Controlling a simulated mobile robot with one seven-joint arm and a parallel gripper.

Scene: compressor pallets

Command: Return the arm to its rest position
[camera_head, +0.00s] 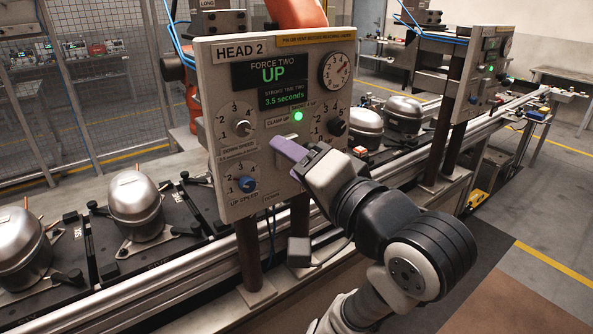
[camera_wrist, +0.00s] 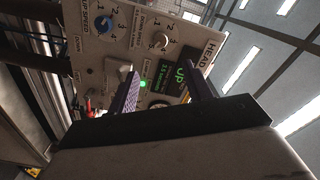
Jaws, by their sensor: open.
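My gripper (camera_head: 279,147) is in front of the HEAD 2 control panel (camera_head: 216,75), its purple-padded fingers close to the panel's lower middle. In the wrist view the two fingers of my gripper (camera_wrist: 162,71) stand apart, with nothing held between them. The panel (camera_wrist: 128,50) appears tilted beyond them, with a lit green lamp (camera_wrist: 143,84) between the fingers. A pale switch or lever (camera_wrist: 116,74) is beside the left finger. I cannot tell whether the fingers touch the panel. My arm reaches up from the bottom of the head view.
The panel's display (camera_head: 274,74) reads "UP" and its green lamp (camera_head: 298,116) is lit. Metal compressors (camera_head: 137,205) sit on dark pallets along the conveyor (camera_head: 186,284). A second panel (camera_head: 468,75) stands at the right. Open floor (camera_head: 545,225) lies at the right.

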